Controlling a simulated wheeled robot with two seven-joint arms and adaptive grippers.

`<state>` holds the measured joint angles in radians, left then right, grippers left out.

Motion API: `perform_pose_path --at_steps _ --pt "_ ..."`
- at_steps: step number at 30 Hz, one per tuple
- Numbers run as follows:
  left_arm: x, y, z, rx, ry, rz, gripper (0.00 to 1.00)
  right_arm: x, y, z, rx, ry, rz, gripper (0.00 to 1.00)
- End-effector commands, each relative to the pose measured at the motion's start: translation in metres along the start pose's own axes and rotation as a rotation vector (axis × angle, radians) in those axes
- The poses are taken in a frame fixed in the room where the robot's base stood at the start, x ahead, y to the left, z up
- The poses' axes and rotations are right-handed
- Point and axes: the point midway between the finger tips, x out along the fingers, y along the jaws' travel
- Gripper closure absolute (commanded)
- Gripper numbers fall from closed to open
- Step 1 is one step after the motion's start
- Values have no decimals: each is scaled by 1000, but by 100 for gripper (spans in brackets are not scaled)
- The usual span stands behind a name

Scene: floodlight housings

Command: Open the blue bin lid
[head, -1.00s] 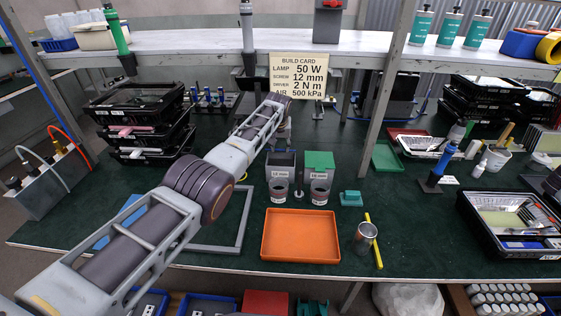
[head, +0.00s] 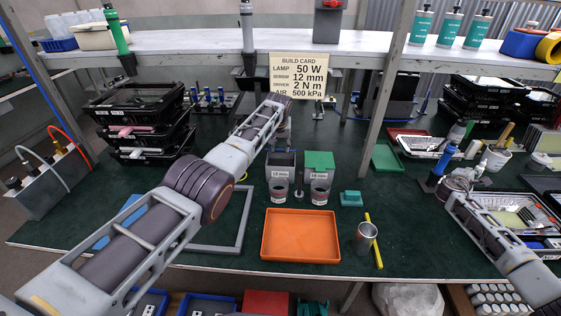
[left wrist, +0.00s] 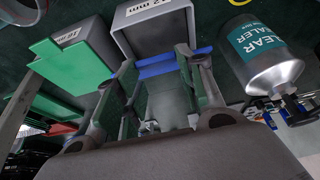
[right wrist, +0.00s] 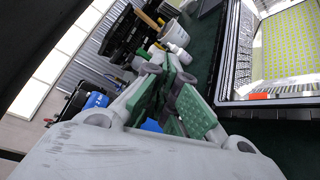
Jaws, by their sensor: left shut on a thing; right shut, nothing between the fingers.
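The grey bin labelled 12 mm (head: 281,174) stands mid-table beside the 16 mm bin with a green lid (head: 319,161). Its mouth is uncovered and looks dark inside. In the left wrist view the blue lid (left wrist: 157,68) shows as a narrow strip along the bin's rim, between my left fingers. My left gripper (head: 281,143) is behind the bin and shut on the blue lid; the fingertips are partly hidden in the head view. My right gripper (head: 456,184) is at the right, near the black tray; in the right wrist view (right wrist: 170,75) it is shut and empty.
An orange tray (head: 300,236), a metal cup (head: 366,236) and a yellow stick (head: 374,245) lie in front. A black tray (head: 540,243) is at the right.

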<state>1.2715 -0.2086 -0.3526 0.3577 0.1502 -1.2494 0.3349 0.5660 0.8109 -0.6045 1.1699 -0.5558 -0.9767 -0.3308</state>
Motion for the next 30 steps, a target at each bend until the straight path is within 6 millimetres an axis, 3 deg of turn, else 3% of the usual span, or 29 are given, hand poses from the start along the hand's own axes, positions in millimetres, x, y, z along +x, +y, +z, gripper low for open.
perform_pose_path --at_steps 3,12,20,30 --pt "3 0 2 -1 -2 1 100 -20 5 -40 -73 49 32 100" --pt "3 0 2 -1 -2 1 100 -76 23 -128 -258 149 135 100" --pt "3 0 2 -1 -2 0 100 -134 46 -198 -410 218 246 100" --pt "3 0 2 -1 -2 0 100 -221 84 -279 -589 278 415 100"
